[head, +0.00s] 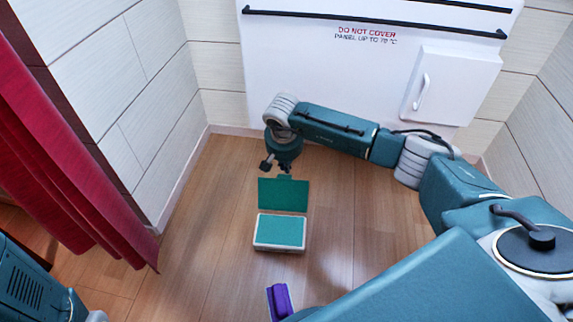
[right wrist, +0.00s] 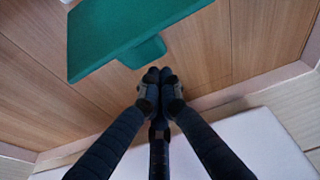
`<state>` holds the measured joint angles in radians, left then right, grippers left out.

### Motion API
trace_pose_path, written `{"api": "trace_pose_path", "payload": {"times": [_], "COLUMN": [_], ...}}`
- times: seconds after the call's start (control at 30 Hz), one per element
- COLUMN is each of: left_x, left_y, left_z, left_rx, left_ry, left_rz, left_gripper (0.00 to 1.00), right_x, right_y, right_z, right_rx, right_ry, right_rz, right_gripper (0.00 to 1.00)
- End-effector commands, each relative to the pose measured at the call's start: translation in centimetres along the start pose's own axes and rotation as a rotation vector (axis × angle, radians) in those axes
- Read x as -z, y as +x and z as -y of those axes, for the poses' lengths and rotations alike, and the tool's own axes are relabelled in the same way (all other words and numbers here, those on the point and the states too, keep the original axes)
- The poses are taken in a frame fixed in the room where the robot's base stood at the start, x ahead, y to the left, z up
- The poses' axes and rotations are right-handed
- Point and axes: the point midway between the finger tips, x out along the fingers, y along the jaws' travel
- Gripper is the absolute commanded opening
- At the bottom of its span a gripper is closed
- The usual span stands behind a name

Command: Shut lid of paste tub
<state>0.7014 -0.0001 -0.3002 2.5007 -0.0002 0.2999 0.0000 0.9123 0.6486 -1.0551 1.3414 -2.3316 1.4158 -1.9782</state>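The paste tub (head: 279,249) is a low white box on the wooden floor, with a flat teal surface inside its rim. Its teal lid (head: 283,195) is open, raised at the tub's far edge, with a small tab on its far side. The lid and tab also show at the top of the right wrist view (right wrist: 125,35). My right gripper (head: 274,166) is just beyond the lid's tab, apart from it as far as I can tell. In the right wrist view its fingertips (right wrist: 159,75) are together with nothing between them. My left gripper is not in view.
A purple object (head: 279,301) lies nearer than the tub, partly hidden by my arm. A white panel unit (head: 330,75) with black rails stands at the back wall. A red curtain (head: 70,150) hangs at left. Floor beside the tub is clear.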

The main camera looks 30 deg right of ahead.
Motion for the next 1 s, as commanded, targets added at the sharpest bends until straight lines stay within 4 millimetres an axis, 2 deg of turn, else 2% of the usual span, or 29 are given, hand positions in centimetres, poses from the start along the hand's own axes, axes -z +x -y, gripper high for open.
{"api": "trace_pose_path", "payload": {"times": [0.5,1.0], "left_x": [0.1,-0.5], "left_y": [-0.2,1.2], "left_z": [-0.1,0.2], "left_rx": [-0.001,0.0], "left_ry": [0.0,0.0], "left_rz": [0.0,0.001], "left_gripper": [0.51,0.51], "right_x": [-0.4,-0.6], "right_y": [-0.4,-1.5], "right_z": [-0.1,-0.1], "right_rx": [-0.001,-0.001], "right_ry": [0.001,0.001], "right_rz": [-0.001,-0.001], "right_gripper": [0.0,0.0]}}
